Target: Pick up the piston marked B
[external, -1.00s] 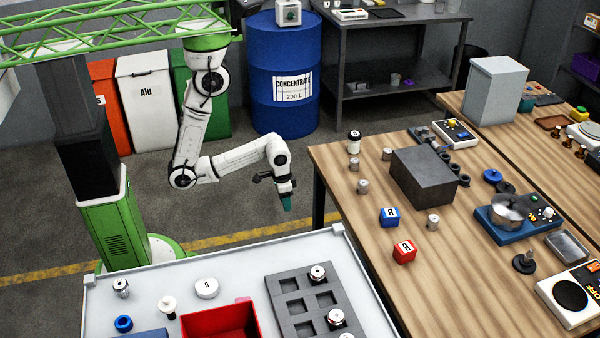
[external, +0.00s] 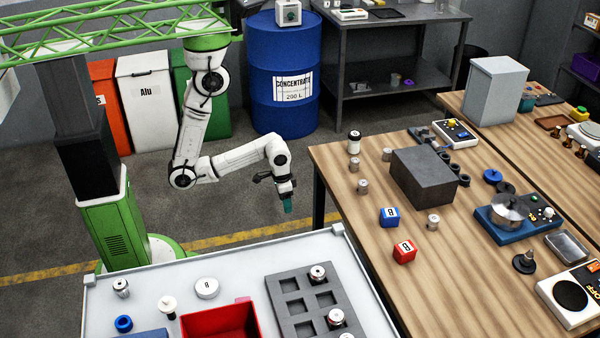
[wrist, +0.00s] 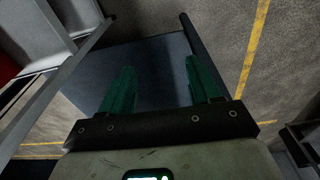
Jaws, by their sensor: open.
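My gripper (external: 287,203) hangs pointing down over the floor, between the white-topped cart and the wooden table. In the wrist view its two green fingers (wrist: 157,75) are apart, with nothing between them. Several small metallic cylinders that look like pistons are in the external view: one at the cart's left (external: 121,288), one on the tray's back corner (external: 318,273), one at its front (external: 336,317), and some on the wooden table (external: 433,222). Their marks are too small to read, so I cannot tell which is B. No piston shows clearly in the wrist view.
The cart (external: 250,272) holds a grey pocketed tray (external: 276,296), a red bin (external: 218,320) and a white disc (external: 207,288). On the wooden table (external: 350,215), a dark block (external: 423,175) stands near a blue cube (external: 389,217) and a red cube (external: 404,251).

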